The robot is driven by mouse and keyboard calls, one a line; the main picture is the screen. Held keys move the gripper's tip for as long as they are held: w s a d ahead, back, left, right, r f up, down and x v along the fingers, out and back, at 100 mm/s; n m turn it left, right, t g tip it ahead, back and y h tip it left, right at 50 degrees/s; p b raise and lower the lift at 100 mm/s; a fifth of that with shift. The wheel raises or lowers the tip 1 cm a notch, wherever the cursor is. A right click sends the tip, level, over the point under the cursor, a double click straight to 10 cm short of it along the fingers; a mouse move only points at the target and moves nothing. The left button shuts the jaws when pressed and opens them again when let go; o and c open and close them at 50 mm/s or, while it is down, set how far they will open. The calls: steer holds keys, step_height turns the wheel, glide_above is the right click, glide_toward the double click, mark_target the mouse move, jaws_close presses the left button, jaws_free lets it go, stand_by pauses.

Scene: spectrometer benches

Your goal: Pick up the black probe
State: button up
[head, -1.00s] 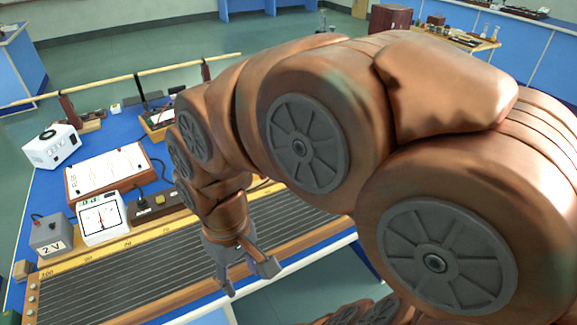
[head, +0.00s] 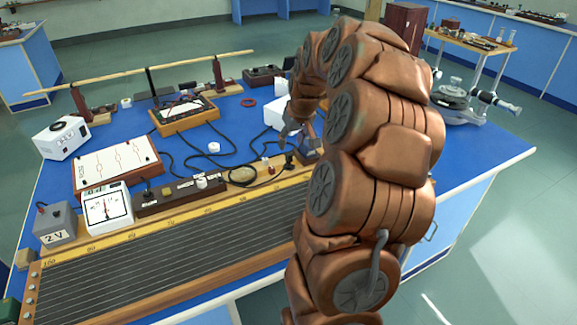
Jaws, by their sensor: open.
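A small black upright piece (head: 289,159), which looks like the black probe, stands by the far edge of the long wire board (head: 180,246), near its right part. Its lower end and what it rests on are too small to make out. My gripper (head: 287,139) is just above and behind it in the picture, pointing down, open and apart from it as far as I can see. My arm hides part of the gripper and the right end of the board.
A white box (head: 277,113) stands close behind my gripper. A dial meter (head: 107,209), a grey 2 V supply (head: 55,227) and a plug-key strip (head: 181,194) line the board's far side. Dark cables cross the blue table (head: 236,125).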

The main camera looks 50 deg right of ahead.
mark_target(289, 154)
steer(key=shift+s+p+x, duration=0.1)
steer(key=shift+p+x, duration=0.5)
steer(key=shift+x, duration=1.4)
steer(key=shift+s+p+x, duration=0.15)
steer(key=shift+p+x, duration=0.45)
steer(key=shift+x, duration=1.4)
steer(key=shift+d+f, duration=0.1)
steer(key=shift+c, duration=0.2)
jaws_close()
